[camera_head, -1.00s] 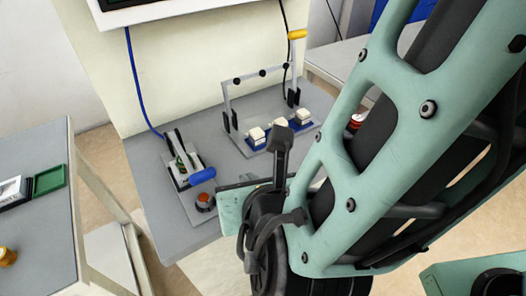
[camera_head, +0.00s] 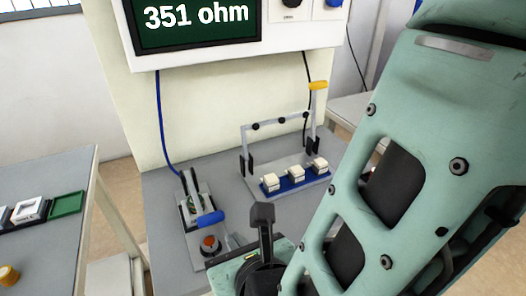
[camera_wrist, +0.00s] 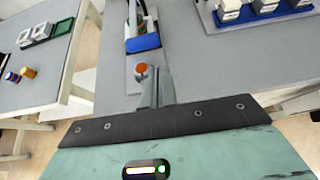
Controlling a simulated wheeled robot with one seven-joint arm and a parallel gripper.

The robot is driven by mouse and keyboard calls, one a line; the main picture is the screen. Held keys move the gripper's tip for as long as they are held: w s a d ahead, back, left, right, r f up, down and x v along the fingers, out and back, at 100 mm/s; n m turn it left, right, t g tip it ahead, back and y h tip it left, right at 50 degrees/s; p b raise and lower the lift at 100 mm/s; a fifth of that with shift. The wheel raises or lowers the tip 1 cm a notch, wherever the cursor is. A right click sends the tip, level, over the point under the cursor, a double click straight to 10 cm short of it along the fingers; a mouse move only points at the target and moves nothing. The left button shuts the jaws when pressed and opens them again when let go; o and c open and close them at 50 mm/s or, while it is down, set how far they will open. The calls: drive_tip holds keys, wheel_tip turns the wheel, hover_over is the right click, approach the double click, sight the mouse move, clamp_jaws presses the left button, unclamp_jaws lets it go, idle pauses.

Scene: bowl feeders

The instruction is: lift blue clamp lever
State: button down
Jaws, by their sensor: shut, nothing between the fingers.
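The blue clamp lever (camera_head: 210,218) is a blue handle on the small clamp fixture (camera_head: 197,207) at the left of the workbench. It lies low, beside an orange-red button (camera_head: 210,244). In the wrist view the blue lever (camera_wrist: 143,43) is just beyond the button (camera_wrist: 141,68). My gripper (camera_wrist: 154,76) is shut and empty, its tips close to the button in the picture and short of the lever. In the head view the fingers are mostly hidden by my arm.
A second fixture with a yellow-handled bar (camera_head: 318,85) and white blocks on a blue base (camera_head: 297,181) stands to the right. A screen (camera_head: 195,22) reads 351 ohm. A side table (camera_head: 45,185) at left holds a green tray (camera_head: 66,205).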

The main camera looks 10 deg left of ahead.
drive_tip(key=x, duration=0.6)
drive_tip(key=shift+w+a, duration=0.1)
drive_tip(key=shift+w, duration=0.05)
drive_tip(key=shift+r+p, duration=0.5)
drive_tip(key=shift+p, duration=0.55)
